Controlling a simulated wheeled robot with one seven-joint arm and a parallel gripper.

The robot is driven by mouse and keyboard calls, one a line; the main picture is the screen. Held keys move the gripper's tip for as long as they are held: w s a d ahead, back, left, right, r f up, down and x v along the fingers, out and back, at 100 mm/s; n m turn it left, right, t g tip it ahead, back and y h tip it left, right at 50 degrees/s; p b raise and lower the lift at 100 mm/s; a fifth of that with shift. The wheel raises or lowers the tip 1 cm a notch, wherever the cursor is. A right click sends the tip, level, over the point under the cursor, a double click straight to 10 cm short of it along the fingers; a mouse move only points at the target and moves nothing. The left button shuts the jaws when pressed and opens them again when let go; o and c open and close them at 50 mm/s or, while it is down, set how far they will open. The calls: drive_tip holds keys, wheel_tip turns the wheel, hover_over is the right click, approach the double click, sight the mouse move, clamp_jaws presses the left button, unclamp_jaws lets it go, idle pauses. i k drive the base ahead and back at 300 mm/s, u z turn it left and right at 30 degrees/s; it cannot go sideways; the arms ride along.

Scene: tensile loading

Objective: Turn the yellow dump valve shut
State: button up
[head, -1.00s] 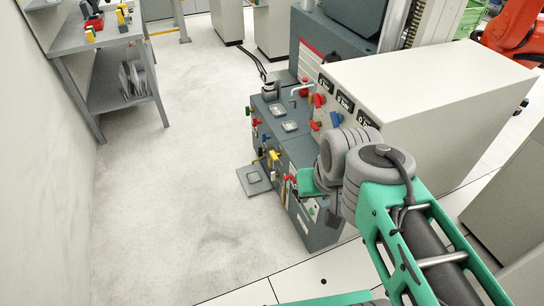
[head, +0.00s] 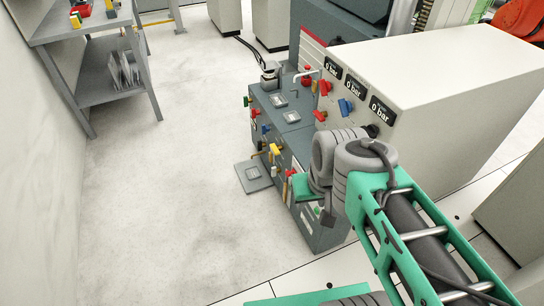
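A yellow valve handle (head: 275,149), which I take to be the dump valve, sits on the front side of the dark grey machine bench. It is small, and I cannot tell its exact turn position. My arm comes in from the lower right. Its green end piece (head: 305,188) is in front of the bench's lower right part, a little right of and below the yellow handle in the picture. The grey wrist joints hide part of this end. I cannot make out the fingers or see whether they hold anything, and I see no contact with the yellow handle.
A white cabinet (head: 440,75) beside the bench carries gauges (head: 382,110) reading 0 bar, with red and blue handles (head: 346,106). A small plate (head: 253,177) juts out low at the bench front. A grey shelf table (head: 92,40) stands far left. Floor (head: 170,190) between is clear.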

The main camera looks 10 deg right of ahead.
sight(275, 148)
drive_tip(key=u, duration=0.2)
drive_tip(key=i, duration=0.2)
drive_tip(key=u, duration=1.05)
drive_tip(key=i, duration=0.7)
drive_tip(key=u, duration=0.9)
drive_tip(key=i, duration=1.1)
drive_tip(key=z, duration=0.7)
drive_tip(key=i, duration=0.8)
drive_tip(key=z, duration=1)
drive_tip(key=i, duration=0.2)
drive_tip(key=z, duration=0.25)
